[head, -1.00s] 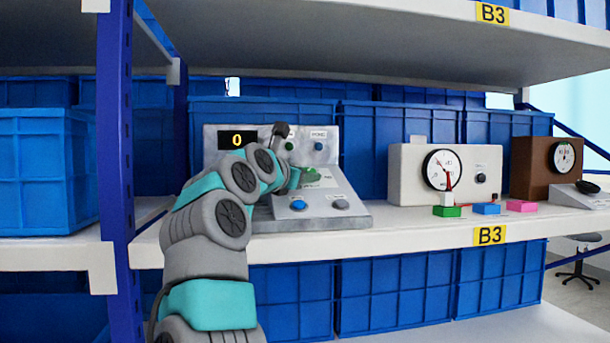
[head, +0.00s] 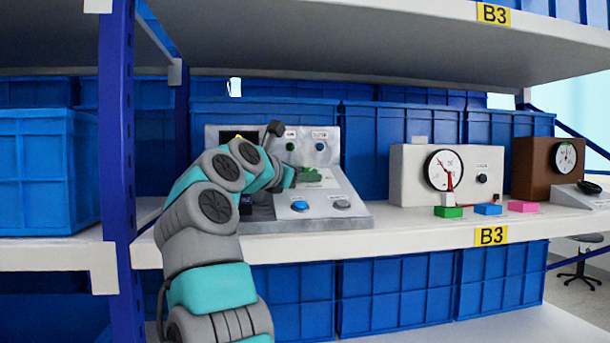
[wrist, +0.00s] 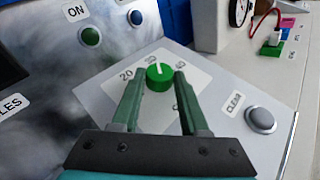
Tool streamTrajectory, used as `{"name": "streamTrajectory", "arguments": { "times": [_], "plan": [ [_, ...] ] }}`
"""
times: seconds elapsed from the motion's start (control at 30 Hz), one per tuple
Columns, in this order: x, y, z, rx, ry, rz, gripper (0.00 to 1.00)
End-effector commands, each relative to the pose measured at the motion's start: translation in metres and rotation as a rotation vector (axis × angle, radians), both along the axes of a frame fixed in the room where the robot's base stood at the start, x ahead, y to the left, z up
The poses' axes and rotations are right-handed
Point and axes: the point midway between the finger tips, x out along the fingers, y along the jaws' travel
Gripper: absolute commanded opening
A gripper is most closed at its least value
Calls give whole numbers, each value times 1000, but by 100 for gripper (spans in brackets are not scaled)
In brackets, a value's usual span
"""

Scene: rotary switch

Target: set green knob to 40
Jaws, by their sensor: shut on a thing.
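The green knob (wrist: 160,77) sits on the sloped face of a grey control box (head: 355,214). Its white pointer line points up toward a partly hidden middle number. The number 20 shows left of it and another number, hard to read, shows to the right. My gripper (wrist: 158,84) has one finger on each side of the knob and is shut on it. In the head view my gripper (head: 305,178) reaches the box from the left. The box's display (head: 238,135) is mostly hidden behind my arm.
A grey CLEAR button (wrist: 261,119) is right of the knob, and a blue button (head: 299,206) is on the same slope. A meter box (head: 408,175) and coloured blocks (head: 488,209) stand to the right. A shelf (head: 400,62) hangs above.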

Motion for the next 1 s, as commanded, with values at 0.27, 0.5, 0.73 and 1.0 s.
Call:
{"name": "streamTrajectory", "arguments": {
  "times": [0.27,0.5,0.73,1.0],
  "plan": [
    [-1,1,5,4,-6,-8,0],
    [-2,1,5,5,-6,-9,0],
    [-2,2,5,6,-7,-8,0],
    [-1,1,3,5,-4,-10,56]
  ]
}}
